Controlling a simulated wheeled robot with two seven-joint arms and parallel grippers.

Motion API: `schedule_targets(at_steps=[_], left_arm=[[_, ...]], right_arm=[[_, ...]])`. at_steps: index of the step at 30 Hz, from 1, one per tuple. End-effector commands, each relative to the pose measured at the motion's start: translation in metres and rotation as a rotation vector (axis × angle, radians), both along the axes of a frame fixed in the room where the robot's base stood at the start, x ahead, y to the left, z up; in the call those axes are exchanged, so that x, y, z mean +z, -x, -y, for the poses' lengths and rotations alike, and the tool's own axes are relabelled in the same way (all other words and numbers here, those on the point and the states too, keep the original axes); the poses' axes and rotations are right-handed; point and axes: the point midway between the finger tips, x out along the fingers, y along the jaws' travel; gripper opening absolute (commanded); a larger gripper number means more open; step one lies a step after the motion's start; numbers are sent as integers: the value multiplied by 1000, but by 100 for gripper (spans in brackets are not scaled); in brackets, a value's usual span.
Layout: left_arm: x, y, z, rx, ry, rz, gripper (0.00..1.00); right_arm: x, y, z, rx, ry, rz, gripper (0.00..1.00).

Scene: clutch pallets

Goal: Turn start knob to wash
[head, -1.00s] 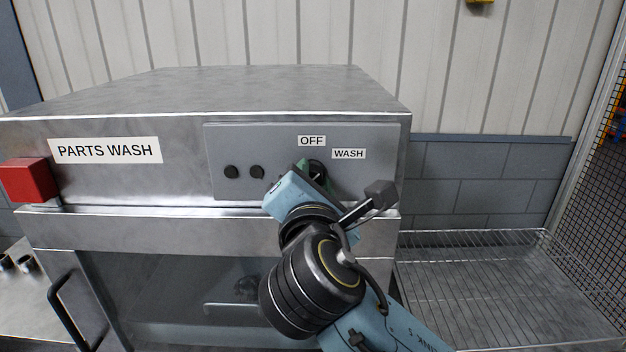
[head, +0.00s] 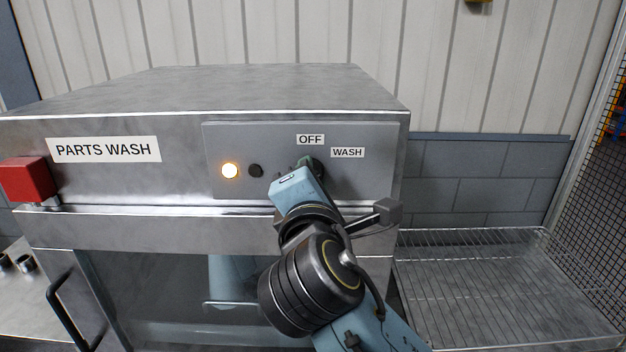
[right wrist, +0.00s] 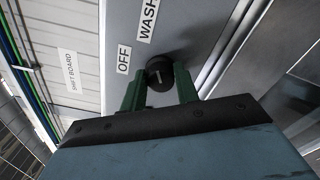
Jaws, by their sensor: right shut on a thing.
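The start knob (right wrist: 160,71) is a round black knob on the grey control panel (head: 370,180), below the OFF label (head: 310,140) and beside the WASH label (head: 347,153). My right gripper (right wrist: 160,82) is shut on the knob, one green finger on each side of it. In the head view my right gripper (head: 308,166) and wrist cover much of the knob. A light mark shows on the knob's face, but I cannot tell exactly which label it points to. The left lamp (head: 230,171) on the panel glows yellow-white. My left gripper is not in view.
A dark round button or lamp (head: 256,171) sits right of the lit lamp. A red box (head: 27,179) is at the washer's left corner. A wire rack shelf (head: 490,270) lies at the right. The glass door with a black handle (head: 68,312) is below.

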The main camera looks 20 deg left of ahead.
Motion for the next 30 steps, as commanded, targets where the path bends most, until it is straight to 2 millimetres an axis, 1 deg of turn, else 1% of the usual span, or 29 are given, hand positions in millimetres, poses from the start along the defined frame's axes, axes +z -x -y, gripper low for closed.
schedule_targets(at_steps=[2,3,7,16,20,23,30], left_arm=[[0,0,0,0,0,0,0],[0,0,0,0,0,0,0],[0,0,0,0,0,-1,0],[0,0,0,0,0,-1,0],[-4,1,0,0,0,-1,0],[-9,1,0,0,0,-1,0],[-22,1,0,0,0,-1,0]], right_arm=[[2,0,0,1,-3,2,8],[2,0,0,1,-3,3,34],[1,0,0,0,-2,2,51],[0,1,0,1,0,2,51],[0,11,3,2,-3,2,51],[-1,27,7,4,-4,2,51],[-2,80,22,5,-4,1,51]])
